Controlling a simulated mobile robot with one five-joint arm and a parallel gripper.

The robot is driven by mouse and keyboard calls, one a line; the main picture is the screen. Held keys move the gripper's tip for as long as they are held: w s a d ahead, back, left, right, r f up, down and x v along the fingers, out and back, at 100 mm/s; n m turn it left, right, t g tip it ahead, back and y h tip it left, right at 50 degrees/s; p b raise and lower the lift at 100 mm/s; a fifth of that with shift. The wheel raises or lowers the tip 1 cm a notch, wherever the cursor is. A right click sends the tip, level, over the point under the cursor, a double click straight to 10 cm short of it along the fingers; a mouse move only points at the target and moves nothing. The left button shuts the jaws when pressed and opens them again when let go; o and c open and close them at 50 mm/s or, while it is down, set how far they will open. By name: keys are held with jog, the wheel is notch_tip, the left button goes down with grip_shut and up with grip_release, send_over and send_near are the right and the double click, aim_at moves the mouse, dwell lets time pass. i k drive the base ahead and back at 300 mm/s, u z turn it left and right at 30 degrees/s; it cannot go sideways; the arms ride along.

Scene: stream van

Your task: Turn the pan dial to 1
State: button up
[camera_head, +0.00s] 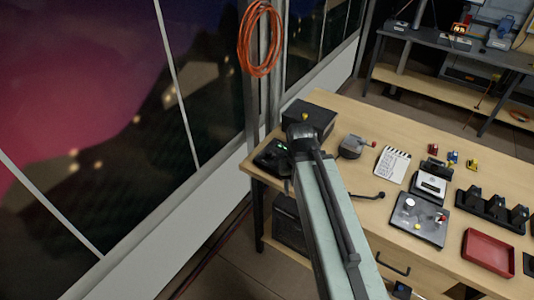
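No dial marked "pan" can be made out, and no numbers are legible. A black box (322,118) with a small yellow spot on it stands at the table's far left corner. A grey control panel (428,226) with a white round knob (409,202) lies farther right on the table. My arm reaches up from the bottom of the head view. Its dark end, my gripper (299,132), is in front of the black box and beside a low black device (268,158) with a green light. The fingers cannot be made out, and whether they touch anything is unclear.
An orange cable coil (261,40) hangs by the window. A second bench stands behind.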

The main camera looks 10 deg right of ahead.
aim_at(269, 152)
jog(key=u, duration=0.4)
jog(key=k, duration=1.3)
jog(key=u, duration=0.6)
jog(key=i, duration=1.35)
jog(key=u, duration=0.65)
